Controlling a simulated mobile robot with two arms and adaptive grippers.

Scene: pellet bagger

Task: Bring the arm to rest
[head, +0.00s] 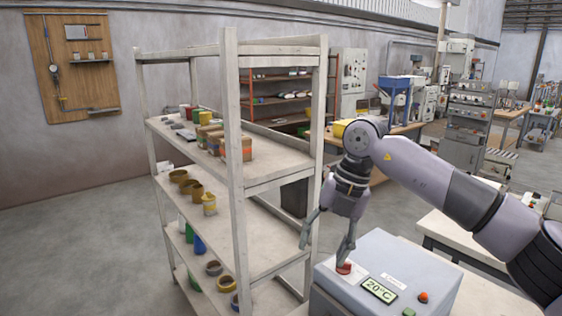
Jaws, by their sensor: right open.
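My right arm (430,175) comes in from the right edge and bends down at its wrist. My right gripper (325,252) is open, with its two fingers spread apart and nothing between them. One finger hangs over the floor by the shelf's right side. The other fingertip is just above or at a red button (344,267) on the grey machine box (385,254); I cannot tell whether it touches. The box also has a 20°C display (379,291), an orange-red knob (423,297) and a green button (408,312). My left gripper is not in view.
A pale shelf rack (233,160) with boxes, tape rolls and bottles stands close on the left of the gripper. A white table (465,238) is behind the box at right. A workbench (385,150) with machines stands further back. The floor at left (80,250) is clear.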

